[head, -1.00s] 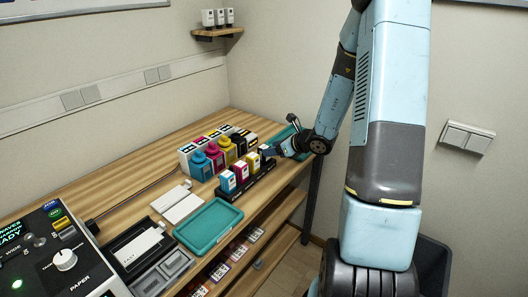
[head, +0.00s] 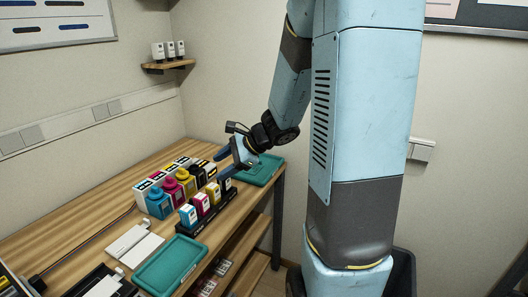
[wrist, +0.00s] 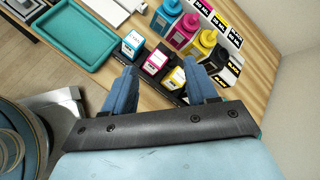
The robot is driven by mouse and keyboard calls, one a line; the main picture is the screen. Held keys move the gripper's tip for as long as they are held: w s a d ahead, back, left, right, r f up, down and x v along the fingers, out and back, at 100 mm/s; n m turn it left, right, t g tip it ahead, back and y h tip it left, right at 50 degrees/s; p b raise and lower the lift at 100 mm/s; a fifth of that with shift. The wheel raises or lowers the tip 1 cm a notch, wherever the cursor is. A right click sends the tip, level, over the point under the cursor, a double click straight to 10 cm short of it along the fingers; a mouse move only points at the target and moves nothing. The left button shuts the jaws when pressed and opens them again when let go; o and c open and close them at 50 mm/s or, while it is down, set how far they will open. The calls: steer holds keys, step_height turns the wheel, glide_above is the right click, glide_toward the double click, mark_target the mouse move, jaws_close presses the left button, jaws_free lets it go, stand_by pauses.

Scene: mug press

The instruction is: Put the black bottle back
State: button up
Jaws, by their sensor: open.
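The black bottle (head: 198,174) stands at the far end of the row of ink bottles, beyond the yellow bottle (head: 187,184). In the wrist view the black bottle (wrist: 221,60) is to the right of my fingers, partly against the boxes behind it. My gripper (head: 224,162) is open and empty, above the far end of the cartridge rack and to the right of the black bottle. In the wrist view my two fingers (wrist: 160,85) are spread, with the magenta and yellow cartridges visible between them, below.
A magenta bottle (head: 172,191) and a cyan bottle (head: 158,204) stand nearer in the row, with ink boxes (head: 143,189) behind. The black rack (head: 216,213) holds small cartridges. Teal trays lie in front (head: 170,266) and at the far end (head: 263,170). Bare wood lies left.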

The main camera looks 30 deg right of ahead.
steer(key=s+d+r+n+h, duration=0.1)
steer(key=s+r+n+h, duration=0.3)
steer(key=s+r+n, duration=0.3)
steer(key=s+d+r+n+h, duration=0.1)
steer(key=s+r+n+h, duration=0.3)
steer(key=s+r+n, duration=0.3)
steer(key=s+n, duration=0.4)
steer(key=s, duration=0.3)
steer(key=shift+s+d, duration=0.15)
steer(key=shift+d, duration=0.1)
